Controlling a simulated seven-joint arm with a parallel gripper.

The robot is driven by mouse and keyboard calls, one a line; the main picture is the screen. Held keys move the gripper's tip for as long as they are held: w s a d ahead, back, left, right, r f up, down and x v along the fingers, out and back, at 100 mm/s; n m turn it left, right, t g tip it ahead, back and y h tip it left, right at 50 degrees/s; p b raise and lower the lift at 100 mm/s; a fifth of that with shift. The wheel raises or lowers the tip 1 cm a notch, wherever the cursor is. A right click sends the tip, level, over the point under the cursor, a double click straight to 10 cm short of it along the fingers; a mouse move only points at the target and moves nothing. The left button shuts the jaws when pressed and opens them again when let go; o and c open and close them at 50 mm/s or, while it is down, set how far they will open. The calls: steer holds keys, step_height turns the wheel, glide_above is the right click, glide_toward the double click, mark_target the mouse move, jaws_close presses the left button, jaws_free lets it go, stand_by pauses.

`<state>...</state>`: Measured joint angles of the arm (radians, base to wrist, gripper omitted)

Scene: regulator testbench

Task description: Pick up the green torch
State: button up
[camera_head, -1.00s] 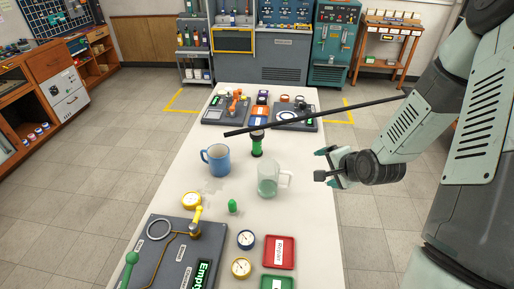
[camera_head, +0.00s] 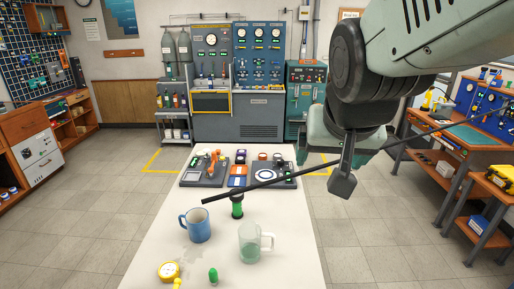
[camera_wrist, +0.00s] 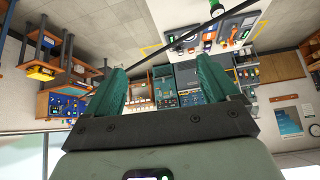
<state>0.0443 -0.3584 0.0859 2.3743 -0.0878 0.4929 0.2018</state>
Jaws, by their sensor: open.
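The green torch (camera_head: 237,209), a green cylinder with a black head, stands upright on the white table (camera_head: 180,262), between and behind a blue mug (camera_head: 198,227) and a clear glass mug (camera_head: 250,247). A thin dark rod crosses in front of its head.
The long dark rod (camera_head: 300,174) slants across above the table; what supports it is unclear. A yellow gauge (camera_head: 168,270) and a small green piece (camera_head: 213,275) lie near the front. Equipment trays (camera_head: 203,179) fill the far table end. Open floor lies either side.

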steer(key=a+r+n+y, duration=0.1)
steer(key=a+r+n, duration=0.1)
steer(key=a+r, duration=0.1)
steer(key=m+t+h, duration=0.4)
steer(key=t+h, duration=0.1)
steer(key=t, duration=0.5)
glide_above(239, 190)
steer(key=v, duration=0.3)
step_height(239, 190, down, 32)
steer(key=shift+w+a, duration=0.15)
step_height(239, 190, down, 7)
steer(key=shift+r, duration=0.1)
steer(key=shift+x, duration=1.15)
steer(key=shift+w, duration=0.3)
